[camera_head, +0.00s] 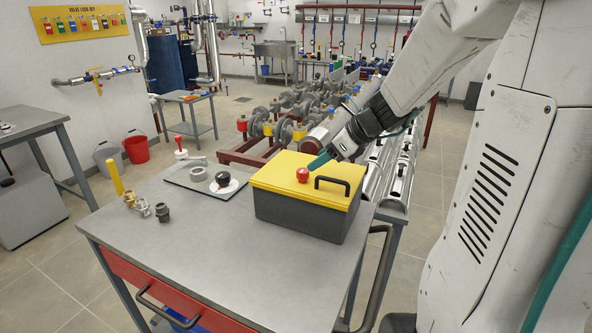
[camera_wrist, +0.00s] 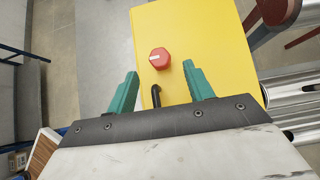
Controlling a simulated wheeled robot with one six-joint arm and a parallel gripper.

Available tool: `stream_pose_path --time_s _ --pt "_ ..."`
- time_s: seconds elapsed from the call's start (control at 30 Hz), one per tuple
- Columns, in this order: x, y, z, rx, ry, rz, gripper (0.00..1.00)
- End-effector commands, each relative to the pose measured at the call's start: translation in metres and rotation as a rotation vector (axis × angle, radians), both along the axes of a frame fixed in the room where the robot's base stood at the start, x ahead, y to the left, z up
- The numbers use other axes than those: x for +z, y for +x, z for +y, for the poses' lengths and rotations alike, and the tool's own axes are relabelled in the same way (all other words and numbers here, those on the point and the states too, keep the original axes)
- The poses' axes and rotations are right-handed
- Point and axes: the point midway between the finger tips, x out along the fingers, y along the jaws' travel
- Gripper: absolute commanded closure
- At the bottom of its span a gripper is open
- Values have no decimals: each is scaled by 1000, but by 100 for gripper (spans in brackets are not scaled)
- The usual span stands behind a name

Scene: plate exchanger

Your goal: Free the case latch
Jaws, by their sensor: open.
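The case (camera_head: 300,215) has a dark grey body and a yellow lid (camera_head: 285,168), and stands on the workbench. A red knob (camera_head: 302,175), likely the case latch, sits on the lid; a short white mark shows on it in the wrist view (camera_wrist: 159,59). A black handle (camera_head: 333,183) is beside it on the lid. My gripper (camera_head: 318,161) is above the lid, close to the knob. Its teal fingers are open and empty in the wrist view (camera_wrist: 160,70). The knob appears just beyond the fingertips, roughly centred between them and apart from both.
The workbench (camera_head: 215,260) has a bare front area. Left of the case lies a plate (camera_head: 180,178) with a grey ring and a black knob (camera_head: 222,179). Small fittings (camera_head: 143,207) and a yellow cylinder (camera_head: 117,179) stand further left. Pipework with valves (camera_head: 285,115) is behind.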

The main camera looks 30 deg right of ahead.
Motion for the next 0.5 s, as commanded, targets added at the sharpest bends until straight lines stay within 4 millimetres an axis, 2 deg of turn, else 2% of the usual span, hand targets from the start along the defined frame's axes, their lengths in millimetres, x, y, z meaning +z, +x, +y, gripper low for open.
stream_pose_path --time_s 0.3,0.5 --pt "-36 28 20 2 3 4 48" --pt "-49 40 28 3 1 2 48"
